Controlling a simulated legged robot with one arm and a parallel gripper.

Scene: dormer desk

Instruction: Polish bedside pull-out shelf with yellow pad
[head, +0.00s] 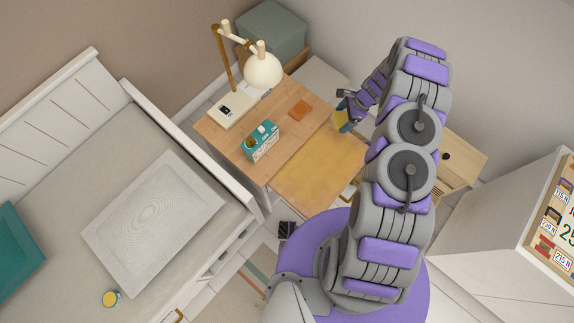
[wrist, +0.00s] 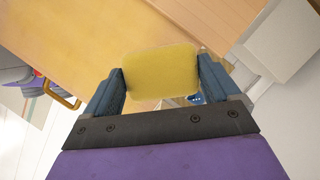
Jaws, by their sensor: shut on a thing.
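The yellow pad (wrist: 160,72) is between the two blue fingers of my gripper (wrist: 164,88) in the wrist view, and the gripper is shut on it. In the head view the pad (head: 341,120) shows as a small yellow patch at my gripper (head: 347,110), near the right edge of the bedside furniture. The pull-out shelf (head: 315,176) is extended toward the front, with a yellowish-orange surface. In the wrist view the shelf (wrist: 70,48) lies behind the pad at upper left. I cannot tell whether the pad touches the shelf.
A lamp (head: 262,70), a teal tissue box (head: 262,140) and an orange coaster-like square (head: 300,109) stand on the wooden top (head: 228,130). The bed (head: 120,150) is at left. A light wooden unit (head: 455,160) is at right, behind my arm. The shelf surface looks clear.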

